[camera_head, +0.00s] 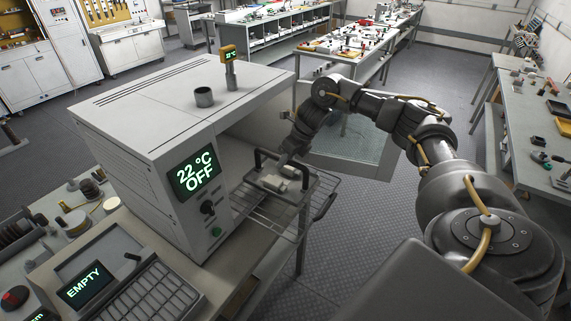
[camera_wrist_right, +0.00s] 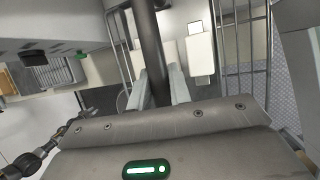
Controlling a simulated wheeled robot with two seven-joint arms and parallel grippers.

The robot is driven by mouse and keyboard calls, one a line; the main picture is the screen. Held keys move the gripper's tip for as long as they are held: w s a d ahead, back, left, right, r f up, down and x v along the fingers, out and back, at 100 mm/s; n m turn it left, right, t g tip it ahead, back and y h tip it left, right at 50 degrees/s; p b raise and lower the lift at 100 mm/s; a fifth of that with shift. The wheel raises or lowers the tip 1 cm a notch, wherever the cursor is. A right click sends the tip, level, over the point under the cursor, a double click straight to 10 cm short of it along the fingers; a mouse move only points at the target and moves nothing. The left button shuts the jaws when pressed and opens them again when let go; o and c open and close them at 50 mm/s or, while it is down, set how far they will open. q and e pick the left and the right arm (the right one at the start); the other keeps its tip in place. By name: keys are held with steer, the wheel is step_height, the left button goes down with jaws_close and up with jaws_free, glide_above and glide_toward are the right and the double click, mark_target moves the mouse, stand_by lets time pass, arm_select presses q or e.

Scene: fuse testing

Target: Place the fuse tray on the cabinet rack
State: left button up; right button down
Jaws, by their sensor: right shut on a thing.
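The white cabinet (camera_head: 125,125) stands open on its right side, with a display reading 22 °C OFF. Its wire rack (camera_head: 262,222) sticks out of the opening; rack bars also show in the wrist view (camera_wrist_right: 262,60). The fuse tray (camera_head: 274,183), with pale blocks and a dark handle, is over the rack. I cannot tell whether it touches the wires. My right gripper (camera_head: 284,160) is shut on the tray's dark handle (camera_wrist_right: 150,45), which runs between its fingers (camera_wrist_right: 155,88) in the wrist view.
The cabinet's glazed door (camera_head: 345,160) stands open behind my right arm. A console (camera_head: 105,270) reading EMPTY is at front left. Floor is clear right of the rack.

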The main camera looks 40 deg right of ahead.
mark_target(286, 179)
steer(key=shift+w+d+f, duration=0.35)
steer(key=shift+w+f, duration=0.1)
steer(key=shift+f, duration=0.15)
step_height(286, 179, down, 2)
steer(key=p, duration=0.3)
steer(key=shift+d+f, duration=0.1)
steer(key=shift+f, duration=0.6)
steer(key=c, duration=1.3)
jaws_free()
steer(key=shift+d+r, duration=0.1)
steer(key=shift+r, duration=0.1)
steer(key=b+v, duration=0.4)
steer(key=v, duration=0.7)
steer(key=shift+r, duration=0.3)
steer(key=shift+s, duration=0.1)
